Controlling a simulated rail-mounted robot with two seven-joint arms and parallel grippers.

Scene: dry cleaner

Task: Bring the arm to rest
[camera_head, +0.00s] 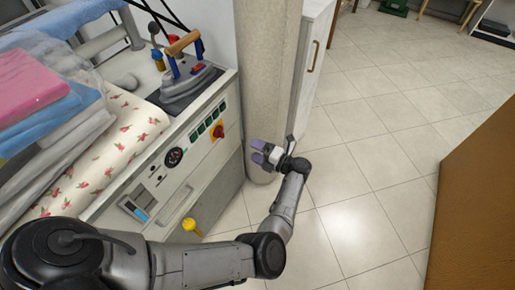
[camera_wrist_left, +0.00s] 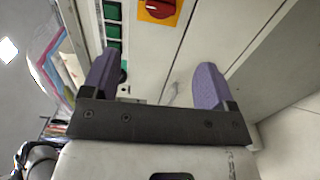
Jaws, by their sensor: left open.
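My left arm comes in from the lower left of the head view and reaches over the floor. My left gripper (camera_head: 264,153) is in front of the pressing machine's right end, near the base of the pale column (camera_head: 266,70). In the left wrist view the gripper (camera_wrist_left: 160,90) shows its two purple fingers spread wide apart, with nothing between them. Beyond the fingers is the machine's front panel with the red rotary switch (camera_wrist_left: 158,9). My right gripper is in neither view.
The pressing machine (camera_head: 215,160) stands at the left, with an iron (camera_head: 188,75) and folded cloths (camera_head: 40,85) on top. A white cabinet (camera_head: 312,60) stands behind the column. A brown wooden panel (camera_head: 480,200) is at the right. The tiled floor (camera_head: 365,160) between is clear.

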